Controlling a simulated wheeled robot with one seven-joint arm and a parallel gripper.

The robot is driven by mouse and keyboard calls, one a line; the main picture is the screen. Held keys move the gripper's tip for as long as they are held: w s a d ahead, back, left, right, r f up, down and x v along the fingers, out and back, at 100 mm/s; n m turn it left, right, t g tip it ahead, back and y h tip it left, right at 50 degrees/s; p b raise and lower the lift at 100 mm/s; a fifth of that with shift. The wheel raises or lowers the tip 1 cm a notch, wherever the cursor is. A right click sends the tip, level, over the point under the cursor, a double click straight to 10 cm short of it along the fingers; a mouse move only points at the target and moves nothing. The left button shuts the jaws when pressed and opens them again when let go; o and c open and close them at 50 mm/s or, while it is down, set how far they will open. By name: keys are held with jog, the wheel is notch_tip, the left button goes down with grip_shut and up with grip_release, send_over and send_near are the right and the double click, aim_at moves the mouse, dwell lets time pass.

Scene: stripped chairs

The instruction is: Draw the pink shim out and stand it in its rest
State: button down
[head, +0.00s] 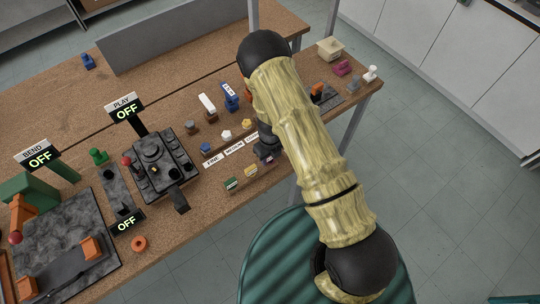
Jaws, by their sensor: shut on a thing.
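My gripper (267,145) is dark and partly hidden behind my own arm. It points down at the front edge of the table, just right of a strip of white labels. A small pink-purple piece (269,159), which looks like the pink shim, shows right at its tip. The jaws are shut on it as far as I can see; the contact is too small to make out. A green piece (231,184) and a yellow piece (250,171) stand in the same row to the left. I cannot tell which thing is the shim's rest.
Small blue (205,148), white (226,134) and yellow (247,124) knobs stand behind the labels. A dark control box (160,160) and its OFF sign (124,110) are to the left. A magenta object (342,68) sits at the far right. A green round seat (270,255) is below the table edge.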

jog(key=shift+r+p, duration=0.5)
jog(key=shift+r, duration=0.1)
jog(key=shift+f, duration=0.65)
dwell(1.1)
jog(key=shift+r, duration=0.2)
jog(key=shift+r+p, duration=0.4)
jog(key=shift+r, duration=0.05)
dwell(1.0)
jog(key=shift+f+b, duration=0.35)
jog(key=shift+f, duration=0.4)
jog(key=shift+r, duration=0.25)
jog(key=shift+r+p, duration=0.5)
jog(key=shift+p, duration=0.15)
